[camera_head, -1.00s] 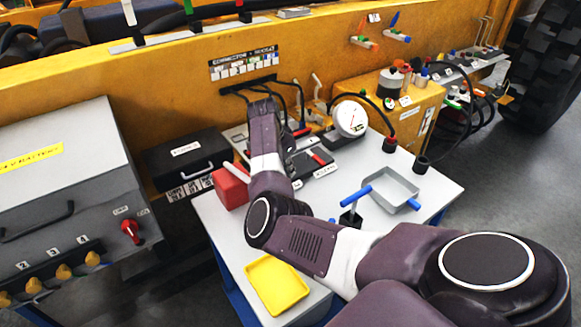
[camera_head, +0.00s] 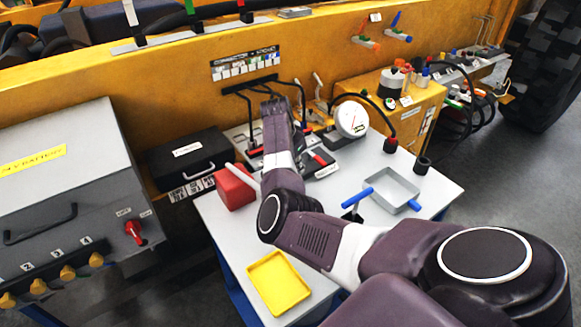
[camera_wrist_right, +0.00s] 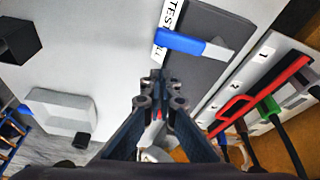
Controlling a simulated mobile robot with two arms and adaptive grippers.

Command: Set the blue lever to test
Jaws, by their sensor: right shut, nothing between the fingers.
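The blue lever (camera_wrist_right: 180,42) shows in the right wrist view, with a pale grey end on its right. It lies across a dark grey plate (camera_wrist_right: 212,72), beside a white label reading TEST (camera_wrist_right: 172,17); more lettering below is partly hidden. My right gripper (camera_wrist_right: 158,84) is shut and empty, its tips just below the lever in that picture and apart from it; depth is hard to judge. In the head view my right forearm (camera_head: 278,140) reaches over the table's far side and hides the lever. My left gripper is not in view.
The white table (camera_head: 225,232) holds a red block (camera_head: 233,188), a yellow tray (camera_head: 278,285), a blue T-handle (camera_head: 356,198), a grey tray (camera_head: 392,190) and a round gauge (camera_head: 351,119). Cables and numbered connectors (camera_wrist_right: 238,112) lie right of the plate in the wrist view.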

